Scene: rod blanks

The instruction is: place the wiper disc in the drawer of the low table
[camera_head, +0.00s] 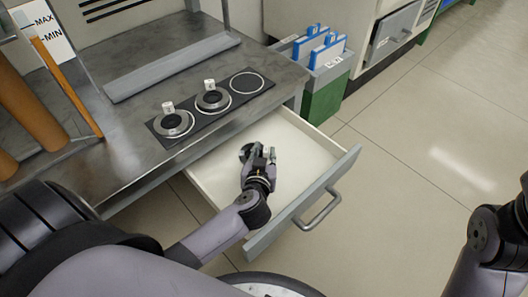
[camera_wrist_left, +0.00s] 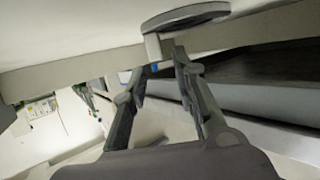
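The wiper disc (camera_wrist_left: 185,17), dark and round with a pale upright stem, is at the top of the left wrist view, against the white drawer floor. In the head view the disc (camera_head: 246,151) shows as a dark shape inside the open drawer (camera_head: 312,160), partly hidden by my left gripper (camera_head: 259,157). In the left wrist view my left gripper (camera_wrist_left: 160,62) has its fingers apart, with the stem close by the fingertips and a gap visible beside it. My right arm shows at the right edge; its gripper is out of frame.
On the low table (camera_head: 130,135), a dark mat (camera_head: 188,136) holds two similar discs (camera_head: 173,123) (camera_head: 212,99) and one empty ring (camera_head: 246,83). A grey bar (camera_head: 172,67) lies behind. A green bin (camera_head: 323,98) with blue-handled items stands beyond the drawer. The floor at right is clear.

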